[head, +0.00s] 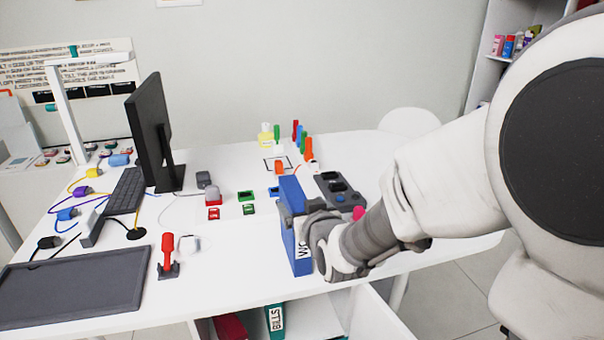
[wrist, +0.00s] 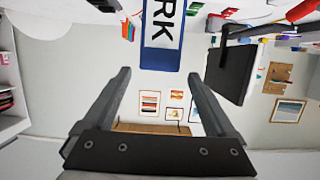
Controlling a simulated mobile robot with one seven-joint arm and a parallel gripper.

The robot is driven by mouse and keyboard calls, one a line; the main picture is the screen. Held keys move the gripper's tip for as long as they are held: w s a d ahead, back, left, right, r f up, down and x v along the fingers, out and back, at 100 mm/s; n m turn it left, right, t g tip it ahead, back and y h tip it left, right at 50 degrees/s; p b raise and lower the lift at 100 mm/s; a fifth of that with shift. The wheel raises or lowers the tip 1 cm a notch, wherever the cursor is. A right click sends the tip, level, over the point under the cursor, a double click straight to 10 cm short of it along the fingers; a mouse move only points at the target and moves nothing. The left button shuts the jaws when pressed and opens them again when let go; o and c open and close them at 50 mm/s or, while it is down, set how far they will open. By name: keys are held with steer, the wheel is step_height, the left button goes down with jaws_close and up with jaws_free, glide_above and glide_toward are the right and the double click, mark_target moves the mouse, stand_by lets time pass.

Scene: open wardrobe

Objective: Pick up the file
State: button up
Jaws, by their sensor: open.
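A blue file (head: 291,190) with a white label stands upright on the white table, near its front edge. The label is partly covered in the head view. In the wrist view the file (wrist: 148,58) hangs in from the top centre, with the letters "RK" readable. My gripper (wrist: 160,75) is open and empty, its two fingers either side of the file's line. In the head view my gripper (head: 304,213) is at the file's upper right side. I cannot tell whether the file is between the fingertips or just beyond them.
A monitor (head: 151,135), keyboard (head: 126,191) and dark mat (head: 72,284) fill the table's left. A red-handled tool (head: 168,252) stands nearer. A dark control box (head: 338,188) is close behind my gripper. A green "BILLS" file (head: 275,319) stands under the table.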

mark_target(296, 196)
steer(key=shift+p+x, duration=0.45)
steer(key=shift+x, duration=3.85)
steer(key=shift+d+r, duration=0.1)
jaws_close()
